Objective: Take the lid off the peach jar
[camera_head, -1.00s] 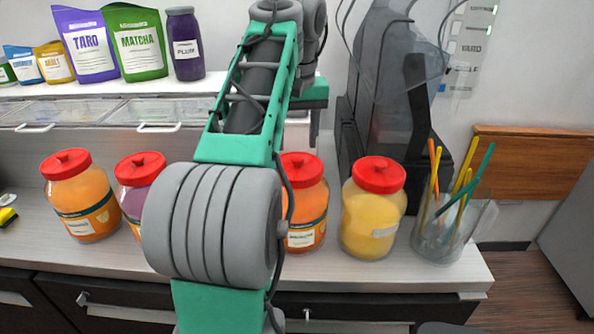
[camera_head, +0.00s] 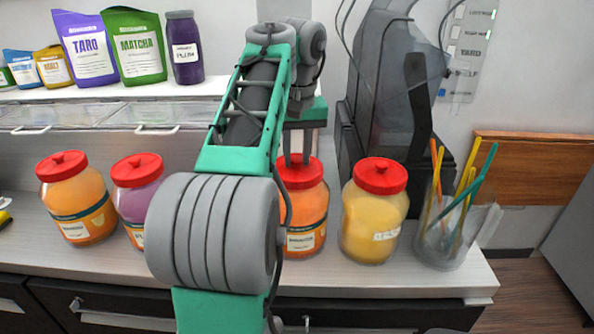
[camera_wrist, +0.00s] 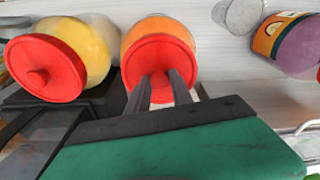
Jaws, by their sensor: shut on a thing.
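An orange jar (camera_head: 305,222) with a red lid (camera_head: 303,172) stands on the counter, partly behind my arm. Its label is too small to read surely, so I cannot confirm it is the peach jar. My gripper (camera_head: 292,160) points down at this lid. In the wrist view my gripper (camera_wrist: 160,84) has its two fingers closed around the knob of the red lid (camera_wrist: 150,58). The lid sits on the jar's orange body (camera_wrist: 155,28).
A yellow jar (camera_head: 370,222) with a red lid is close on the right, then a clear cup (camera_head: 440,235) of colored straws. A purple jar (camera_head: 136,203) and another orange jar (camera_head: 80,210) stand left. A dark machine (camera_head: 395,100) is behind.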

